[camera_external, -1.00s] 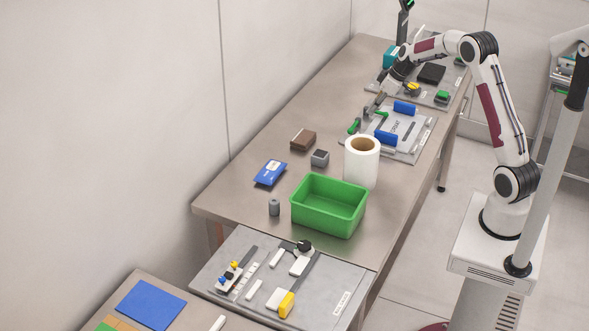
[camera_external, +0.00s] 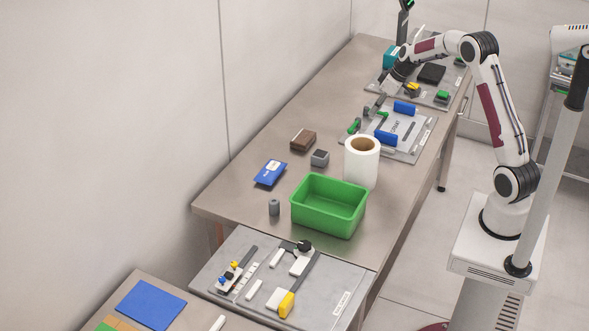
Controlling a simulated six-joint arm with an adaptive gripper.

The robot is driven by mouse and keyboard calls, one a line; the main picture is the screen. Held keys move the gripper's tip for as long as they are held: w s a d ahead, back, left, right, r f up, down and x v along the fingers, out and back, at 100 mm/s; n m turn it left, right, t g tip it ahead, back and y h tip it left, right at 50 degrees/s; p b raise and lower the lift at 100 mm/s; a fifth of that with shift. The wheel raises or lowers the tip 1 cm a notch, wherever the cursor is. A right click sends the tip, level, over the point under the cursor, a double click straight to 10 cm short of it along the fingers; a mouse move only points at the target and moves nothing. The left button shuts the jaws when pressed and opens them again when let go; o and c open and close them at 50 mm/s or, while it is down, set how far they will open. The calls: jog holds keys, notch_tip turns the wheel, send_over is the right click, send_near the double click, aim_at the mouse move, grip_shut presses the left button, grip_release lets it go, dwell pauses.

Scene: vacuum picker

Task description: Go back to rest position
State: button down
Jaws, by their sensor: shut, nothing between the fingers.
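My arm reaches from its white base at the right over the far part of the long table (camera_external: 240,190). My gripper (camera_external: 381,100) is at the end of the arm, pointing down and left above the grey fixture plate (camera_external: 408,146) with blue blocks and green parts. The gripper is small in the picture; it looks shut and empty. I cannot tell its exact height above the plate.
A green bin (camera_external: 329,205), a white roll (camera_external: 361,162), a brown block (camera_external: 303,140), a grey cube (camera_external: 320,158), a blue packet (camera_external: 270,173) and a grey cylinder (camera_external: 274,208) stand nearer. Another plate (camera_external: 345,285) with tools lies in front.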

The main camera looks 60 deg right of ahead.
jog(key=shift+s+a+f+m+g, duration=0.25)
jog(key=shift+s+a+f+m, duration=0.1)
jog(key=shift+s+f, duration=0.2)
jog(key=shift+s+a+f+m+g, duration=0.3)
jog(key=shift+s+f, duration=0.1)
jog(key=shift+s, duration=0.25)
jog(key=s+a+r, duration=0.5)
jog(key=s+a, duration=0.4)
jog(key=s, duration=0.1)
jog(key=s+a+r+t, duration=0.1)
jog(key=s+a+r, duration=0.5)
jog(key=s+a, duration=0.4)
jog(key=s+a+r+n+h, duration=0.1)
jog(key=s+a+r, duration=0.5)
jog(key=s+a, duration=0.3)
jog(key=shift+s+a+r+t, duration=0.15)
jog(key=shift+s+t, duration=0.2)
jog(key=shift+s, duration=0.65)
dwell(0.7)
